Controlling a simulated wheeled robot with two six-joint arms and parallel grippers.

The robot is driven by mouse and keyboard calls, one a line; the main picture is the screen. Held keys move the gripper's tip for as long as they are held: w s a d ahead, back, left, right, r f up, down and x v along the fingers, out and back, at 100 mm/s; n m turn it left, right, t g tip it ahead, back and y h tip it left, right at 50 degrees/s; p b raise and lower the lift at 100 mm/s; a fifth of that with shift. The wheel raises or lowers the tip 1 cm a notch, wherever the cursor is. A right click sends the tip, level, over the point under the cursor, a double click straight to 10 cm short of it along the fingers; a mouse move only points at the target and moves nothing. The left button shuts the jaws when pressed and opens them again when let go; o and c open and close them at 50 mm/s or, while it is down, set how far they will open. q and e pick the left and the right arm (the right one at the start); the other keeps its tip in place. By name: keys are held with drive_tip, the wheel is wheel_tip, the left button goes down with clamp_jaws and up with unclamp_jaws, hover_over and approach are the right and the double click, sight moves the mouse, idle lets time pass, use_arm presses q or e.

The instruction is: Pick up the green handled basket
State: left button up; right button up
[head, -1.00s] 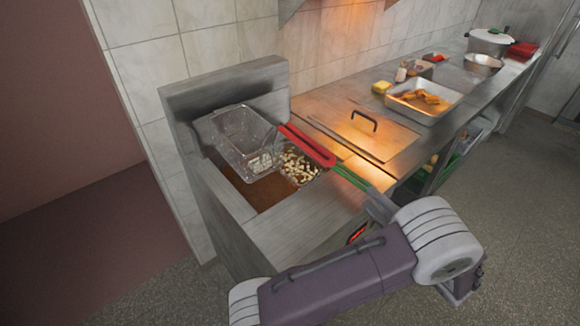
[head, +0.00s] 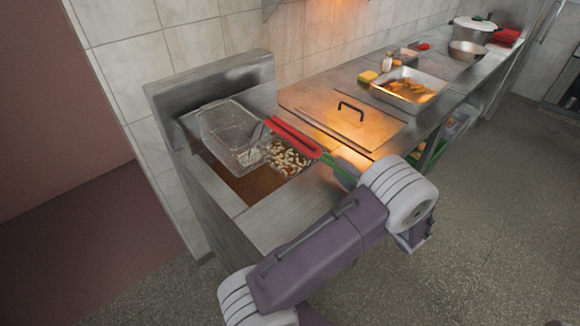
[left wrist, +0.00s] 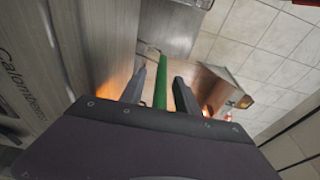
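The green handled basket (head: 291,157) sits low in the fryer with pale pieces in it. Its green handle (head: 338,168) points out over the fryer's front edge. In the left wrist view the green handle (left wrist: 160,88) lies between the two fingers of my left gripper (left wrist: 160,78). The fingers are apart, with a gap visible on each side of the handle. In the head view my wrist hides most of this gripper and the handle's end. My right gripper is not in view.
A wire basket (head: 232,135) sits raised at the back left of the fryer. A red handle (head: 294,136) runs close beside the green one. A metal lid with a black handle (head: 350,110) and a tray of fried food (head: 411,88) are to the right.

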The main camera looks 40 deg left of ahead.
use_arm(q)
clamp_jaws()
idle(1.4)
